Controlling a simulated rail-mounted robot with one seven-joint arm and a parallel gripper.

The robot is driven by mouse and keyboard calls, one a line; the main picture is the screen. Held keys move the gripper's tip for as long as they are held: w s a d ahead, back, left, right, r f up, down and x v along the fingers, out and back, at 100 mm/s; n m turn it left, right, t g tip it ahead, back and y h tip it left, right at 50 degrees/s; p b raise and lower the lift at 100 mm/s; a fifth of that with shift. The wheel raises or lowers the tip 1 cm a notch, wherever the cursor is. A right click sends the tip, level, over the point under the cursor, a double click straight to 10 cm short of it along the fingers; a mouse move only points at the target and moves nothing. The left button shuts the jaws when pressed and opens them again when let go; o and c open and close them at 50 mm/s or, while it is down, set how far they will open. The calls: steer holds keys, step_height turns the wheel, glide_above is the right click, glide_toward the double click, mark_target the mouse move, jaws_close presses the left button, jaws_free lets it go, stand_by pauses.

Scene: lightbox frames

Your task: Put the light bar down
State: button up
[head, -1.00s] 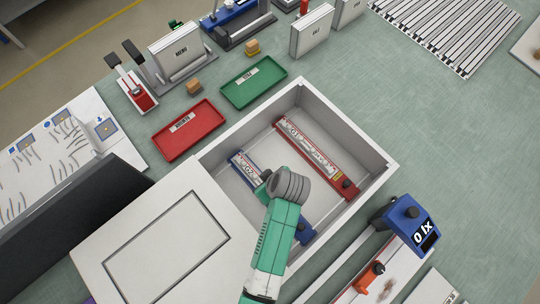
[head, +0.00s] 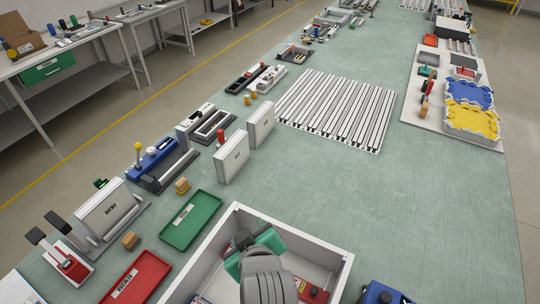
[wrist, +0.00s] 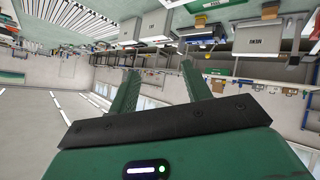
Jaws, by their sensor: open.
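The white lightbox (head: 332,256) stands at the bottom of the head view, cut off by the frame. A small part of another bar (head: 199,300) shows at the bottom left inside the box. My gripper (head: 250,240) is above the box, with its green jaws partly hidden by my wrist. The wrist view shows its two green fingers (wrist: 160,68) spread apart with nothing between them. That view faces the room, tilted, and shows no bar.
A green tray (head: 205,228) and a red tray (head: 118,283) lie left of the box. A slatted panel (head: 335,108) lies farther back.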

step_height(320, 180, up, 22)
steer(key=d+m+t, duration=0.2)
steer(key=m+t, duration=0.1)
steer(key=t, duration=0.4)
steer(key=s+d+r+m+t+h, duration=0.1)
steer(key=s+r+m+t, duration=0.1)
steer(key=s+r, duration=0.4)
steer(key=s+d+r+m+t+h, duration=0.1)
steer(key=s+r+t, duration=0.4)
steer(key=r, duration=0.9)
steer(key=shift+s+d+r+m+h, duration=0.15)
steer(key=shift+s+d+m+h, duration=0.35)
steer(key=shift+m, duration=0.6)
steer(key=shift+d+r, duration=0.1)
steer(key=shift+r, duration=0.05)
step_height(320, 180, up, 8)
steer(key=p, duration=0.8)
steer(key=shift+y, duration=0.3)
